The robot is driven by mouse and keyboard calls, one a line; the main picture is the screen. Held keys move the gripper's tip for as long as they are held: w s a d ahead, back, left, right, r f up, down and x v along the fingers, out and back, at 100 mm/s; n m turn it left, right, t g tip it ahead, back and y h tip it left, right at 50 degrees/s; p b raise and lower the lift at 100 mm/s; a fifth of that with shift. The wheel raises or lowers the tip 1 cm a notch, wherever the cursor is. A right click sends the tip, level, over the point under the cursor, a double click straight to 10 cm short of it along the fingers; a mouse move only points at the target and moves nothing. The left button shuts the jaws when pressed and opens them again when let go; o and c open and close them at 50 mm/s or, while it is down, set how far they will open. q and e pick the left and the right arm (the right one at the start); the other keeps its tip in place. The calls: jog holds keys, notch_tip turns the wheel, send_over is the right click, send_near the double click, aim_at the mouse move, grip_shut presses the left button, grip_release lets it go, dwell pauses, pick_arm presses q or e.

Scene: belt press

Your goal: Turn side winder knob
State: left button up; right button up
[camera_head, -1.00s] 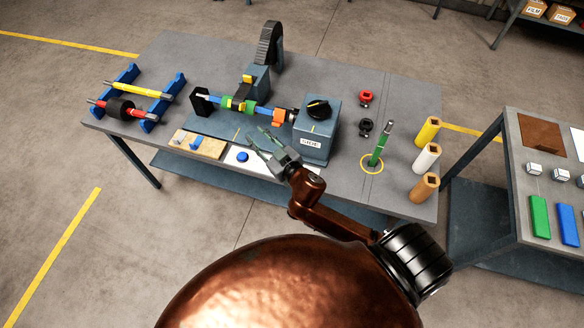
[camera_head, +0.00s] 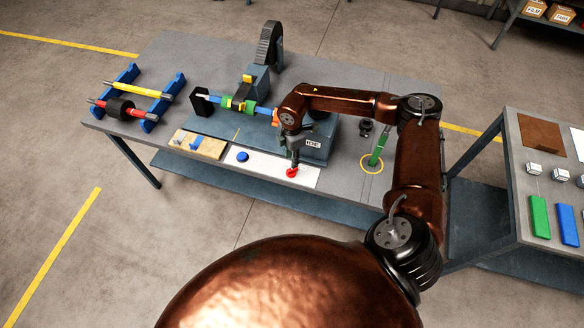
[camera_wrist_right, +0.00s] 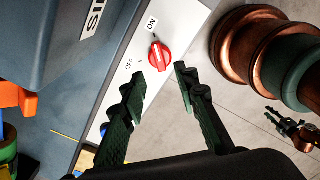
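A red knob (camera_head: 292,173) sits on the white panel (camera_head: 268,167) at the table's front edge. In the right wrist view the red knob (camera_wrist_right: 160,56) lies between ON and OFF labels, its raised bar pointing roughly at ON. My right gripper (camera_head: 294,160) points down just above it.
A blue button (camera_head: 242,156) sits on the same panel, left of the red knob. A roller with green and orange parts lies behind it. Blue racks (camera_head: 165,100) stand at the left.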

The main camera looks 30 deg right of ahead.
aim_at(292, 171)
jog(key=shift+d+f, duration=0.3)
jog(key=shift+f, duration=0.1)
notch_tip(292, 171, down, 7)
jog(key=shift+a+r, duration=0.1)
jog(key=shift+a, duration=0.05)
grip_shut()
dwell(0.3)
